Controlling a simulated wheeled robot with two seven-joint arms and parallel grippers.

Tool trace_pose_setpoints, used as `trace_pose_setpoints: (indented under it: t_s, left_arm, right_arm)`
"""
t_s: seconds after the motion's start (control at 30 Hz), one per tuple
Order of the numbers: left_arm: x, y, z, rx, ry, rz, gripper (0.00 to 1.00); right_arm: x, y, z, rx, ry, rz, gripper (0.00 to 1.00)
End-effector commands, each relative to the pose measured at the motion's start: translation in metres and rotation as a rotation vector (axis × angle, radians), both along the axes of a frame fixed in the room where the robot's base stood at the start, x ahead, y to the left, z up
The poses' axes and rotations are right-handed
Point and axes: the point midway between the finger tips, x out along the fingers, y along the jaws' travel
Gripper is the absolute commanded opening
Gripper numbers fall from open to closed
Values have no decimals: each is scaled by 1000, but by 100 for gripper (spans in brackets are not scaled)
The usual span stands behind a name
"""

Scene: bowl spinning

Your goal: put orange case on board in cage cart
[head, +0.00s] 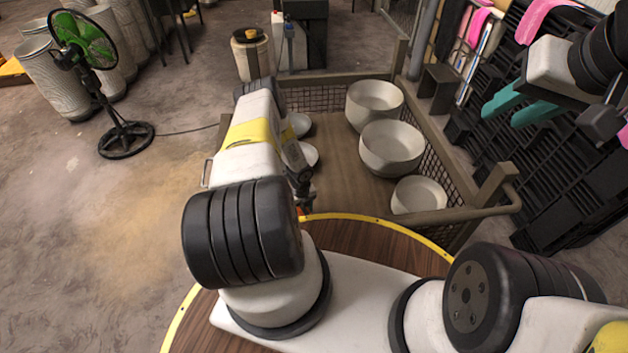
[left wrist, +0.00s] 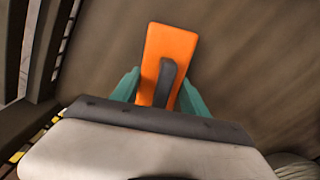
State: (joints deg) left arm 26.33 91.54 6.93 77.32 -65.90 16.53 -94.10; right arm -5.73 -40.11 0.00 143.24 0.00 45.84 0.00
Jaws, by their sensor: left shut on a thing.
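The orange case (left wrist: 172,42) is a flat, bright block with a dark grey handle (left wrist: 165,82). It lies between the teal fingers of my left gripper (left wrist: 158,92) in the left wrist view, and the gripper is shut on it. The brown wooden board (head: 345,168) forms the floor of the cage cart (head: 462,214). The board (left wrist: 245,60) fills the background behind the case; I cannot tell whether the case touches it. My right gripper (head: 517,106) is open and empty at the upper right.
Large pale bowls (head: 391,150) stand along the cart's right side, and smaller bowls (head: 306,155) sit near its left side. The board's middle is clear. Mesh walls and rails enclose the cart. A green fan (head: 85,45) stands left; black pallets (head: 520,170) stand right.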

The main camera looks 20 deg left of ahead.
Motion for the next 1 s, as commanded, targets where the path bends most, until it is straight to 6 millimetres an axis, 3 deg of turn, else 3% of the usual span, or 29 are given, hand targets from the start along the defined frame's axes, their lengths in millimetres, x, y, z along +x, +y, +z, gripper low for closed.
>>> trace_pose_setpoints:
  t_s: [0.1, 0.13, 0.2, 0.63, 0.77, 1.0]
  left_arm:
    - [0, 0, -4, 0, 0, 1, 0]
    - [0, 0, -3, 0, 0, 1, 58]
    - [0, 0, -3, -1, 1, 1, 72]
    - [1, 1, 5, 1, -1, -1, 74]
    - [1, 1, 24, 1, -1, -1, 74]
    - [1, 1, 77, 2, -2, 1, 74]
  right_arm:
    - [0, 0, 0, 0, 0, 0, 34]
    - [0, 0, 0, 0, 0, 0, 34]
    - [0, 0, 0, 0, 0, 0, 34]
    - [0, 0, 0, 0, 0, 0, 34]
    - [0, 0, 0, 0, 0, 0, 34]
    - [0, 0, 0, 0, 0, 0, 34]
